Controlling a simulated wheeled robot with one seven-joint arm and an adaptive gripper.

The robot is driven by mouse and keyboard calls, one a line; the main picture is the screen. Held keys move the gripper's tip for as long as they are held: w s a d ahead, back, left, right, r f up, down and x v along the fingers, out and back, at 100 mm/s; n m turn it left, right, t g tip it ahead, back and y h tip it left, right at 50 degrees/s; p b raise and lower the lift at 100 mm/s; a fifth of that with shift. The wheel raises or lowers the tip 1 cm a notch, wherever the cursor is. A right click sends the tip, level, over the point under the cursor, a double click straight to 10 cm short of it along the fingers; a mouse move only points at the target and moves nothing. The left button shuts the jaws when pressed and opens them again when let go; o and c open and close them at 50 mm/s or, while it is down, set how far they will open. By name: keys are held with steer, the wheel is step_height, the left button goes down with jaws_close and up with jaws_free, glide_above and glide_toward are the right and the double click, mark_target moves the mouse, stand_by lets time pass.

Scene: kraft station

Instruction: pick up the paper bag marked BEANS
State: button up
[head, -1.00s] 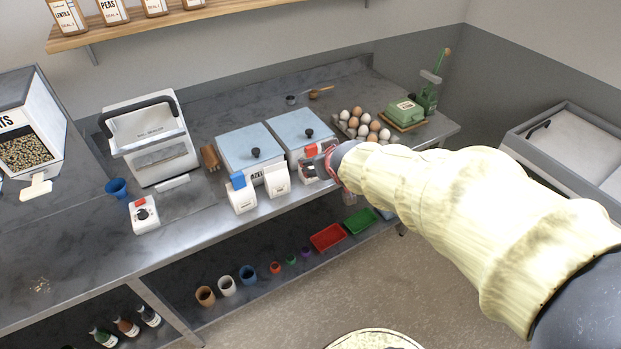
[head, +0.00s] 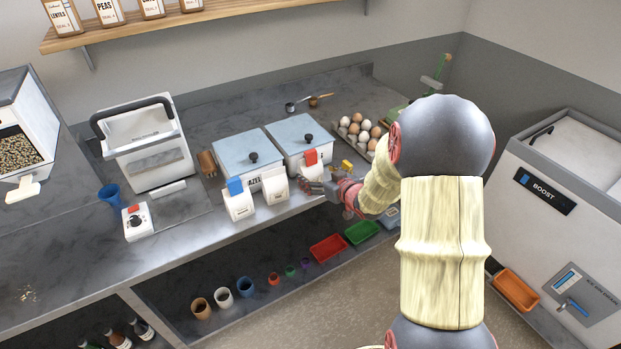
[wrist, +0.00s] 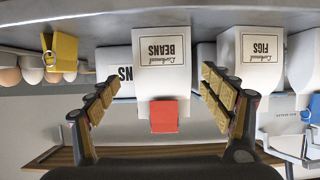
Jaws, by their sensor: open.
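The white paper bag marked BEANS (wrist: 162,60) stands upright at the front of the counter, with a red clip (wrist: 163,115) on its top. The wrist view shows it upside down. In the head view the bag's red clip (head: 311,157) shows, while my gripper hides part of the bag. My gripper (head: 318,186) is in front of the bag, low near the counter edge. In the wrist view my gripper (wrist: 158,82) is open and empty, with one finger on each side of the bag's upper part. I cannot tell how deep the bag sits between them.
Blue-lidded bins (head: 302,135) stand behind. A yellow clip object (wrist: 61,52) and eggs (head: 358,130) are on the other side.

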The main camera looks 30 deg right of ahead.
mark_target(314, 174)
steer(key=b+x, duration=0.1)
steer(key=x, duration=0.3)
steer(key=shift+w+a+f, duration=0.2)
steer(key=shift+r, duration=0.1)
steer(key=shift+c, duration=1.1)
steer(key=c, duration=1.2)
steer(key=shift+c, duration=0.6)
steer(key=shift+r, duration=0.1)
